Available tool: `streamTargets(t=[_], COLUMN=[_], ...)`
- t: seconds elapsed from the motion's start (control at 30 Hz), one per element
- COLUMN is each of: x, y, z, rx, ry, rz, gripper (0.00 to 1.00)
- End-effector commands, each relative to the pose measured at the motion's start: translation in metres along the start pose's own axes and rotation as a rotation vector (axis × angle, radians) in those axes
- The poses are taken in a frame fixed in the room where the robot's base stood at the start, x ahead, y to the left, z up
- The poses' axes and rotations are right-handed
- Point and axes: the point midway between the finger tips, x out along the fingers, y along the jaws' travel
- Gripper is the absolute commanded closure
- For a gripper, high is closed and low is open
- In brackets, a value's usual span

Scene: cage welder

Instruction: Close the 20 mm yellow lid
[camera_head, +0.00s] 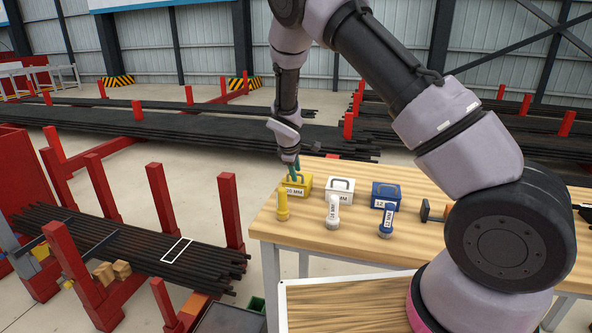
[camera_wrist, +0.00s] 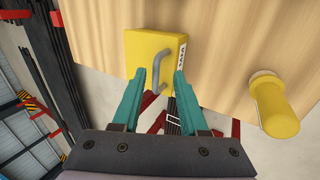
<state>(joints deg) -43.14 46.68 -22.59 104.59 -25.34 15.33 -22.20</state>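The yellow 20 MM box (camera_head: 304,184) stands at the left back of the wooden table, its label partly covered by my arm. In the wrist view its yellow lid (camera_wrist: 140,42) carries a grey handle (camera_wrist: 159,60). I cannot tell whether the lid is fully down. My gripper (camera_head: 295,170) is over the box. In the wrist view its teal fingers (camera_wrist: 160,74) are apart, one to each side of the handle's near end, with nothing seen clamped. I cannot tell whether they touch the handle or lid.
A yellow cylinder (camera_head: 283,207) stands in front of the yellow box and also shows in the wrist view (camera_wrist: 275,106). A white box (camera_head: 340,189) and a blue box (camera_head: 385,194) stand to the right, with a white cylinder (camera_head: 332,212) and a blue cylinder (camera_head: 387,221) before them.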

Motion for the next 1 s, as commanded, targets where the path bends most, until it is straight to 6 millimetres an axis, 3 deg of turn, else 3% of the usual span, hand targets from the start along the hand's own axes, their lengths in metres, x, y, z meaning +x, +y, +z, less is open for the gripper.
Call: streamTargets(t=[0.33,0.8,1.0], x=[-0.007,-0.091,-0.107], y=[0.002,0.001,0.0], z=[-0.001,-0.001,0.0], rx=[0.0,0.0,0.001], ry=[0.003,0.003,0.001], rz=[0.003,0.002,0.001], gripper=[0.58,0.58,0.58])
